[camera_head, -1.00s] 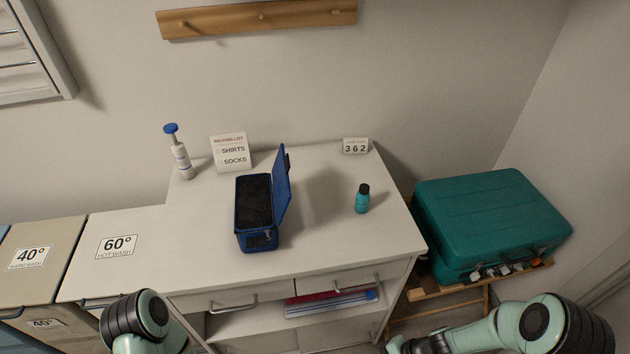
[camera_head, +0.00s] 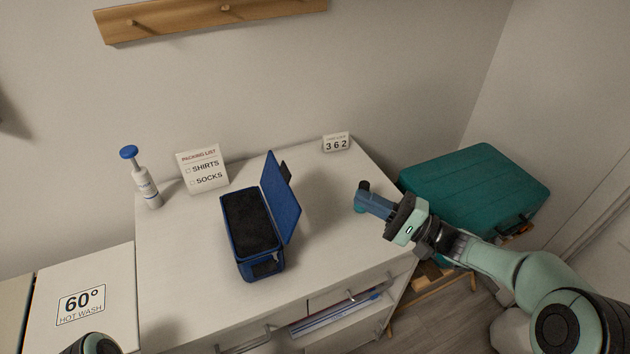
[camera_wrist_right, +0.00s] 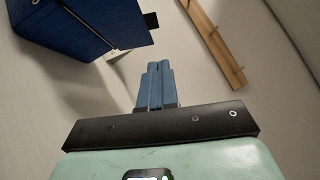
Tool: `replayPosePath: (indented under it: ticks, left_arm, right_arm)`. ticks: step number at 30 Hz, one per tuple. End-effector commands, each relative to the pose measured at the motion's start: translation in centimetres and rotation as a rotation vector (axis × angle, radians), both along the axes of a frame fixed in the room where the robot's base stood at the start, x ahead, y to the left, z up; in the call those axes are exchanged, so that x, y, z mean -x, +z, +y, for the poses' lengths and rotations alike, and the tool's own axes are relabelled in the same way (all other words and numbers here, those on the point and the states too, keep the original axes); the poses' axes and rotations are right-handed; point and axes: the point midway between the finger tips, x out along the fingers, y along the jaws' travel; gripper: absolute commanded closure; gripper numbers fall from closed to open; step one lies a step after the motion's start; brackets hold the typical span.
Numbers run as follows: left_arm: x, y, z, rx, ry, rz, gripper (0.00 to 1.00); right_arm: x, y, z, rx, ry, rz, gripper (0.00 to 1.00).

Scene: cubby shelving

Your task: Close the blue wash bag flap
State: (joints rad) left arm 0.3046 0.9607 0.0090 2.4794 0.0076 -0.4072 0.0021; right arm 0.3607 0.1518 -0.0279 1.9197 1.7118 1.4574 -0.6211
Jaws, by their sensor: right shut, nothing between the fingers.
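The blue wash bag (camera_head: 252,265) stands open on the white cabinet top, with a dark inside. Its flap (camera_head: 280,198) stands up on the bag's right side, and a dark tab shows at the flap's edge. My right gripper (camera_head: 362,198) is shut and empty, above the cabinet top to the right of the flap and apart from it. In the right wrist view the blue fingers (camera_wrist_right: 155,85) are together, and the blue flap (camera_wrist_right: 75,22) shows at the upper left. My left gripper is not in view; only a bit of my left arm shows at the bottom.
A pump bottle (camera_head: 145,182) and a packing list sign (camera_head: 203,168) stand at the back left. A teal suitcase (camera_head: 470,185) sits to the right. My right gripper covers the small teal bottle's place. A wooden peg rail (camera_head: 215,14) is on the wall.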

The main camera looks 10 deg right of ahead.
Motion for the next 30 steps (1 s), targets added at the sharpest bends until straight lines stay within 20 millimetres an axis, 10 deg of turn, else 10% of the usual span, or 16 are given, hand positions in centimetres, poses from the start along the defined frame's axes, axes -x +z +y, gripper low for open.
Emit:
replayPosePath:
  ticks: [15, 30]
  left_arm:
    - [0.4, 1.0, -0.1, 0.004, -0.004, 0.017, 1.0]
    - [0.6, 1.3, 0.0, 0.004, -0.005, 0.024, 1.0]
  right_arm:
    - [-5.6, 2.4, 7.7, -0.001, 0.006, 0.001, 1.0]
    - [-5.0, 3.6, 11.3, 0.001, 0.002, 0.004, 1.0]
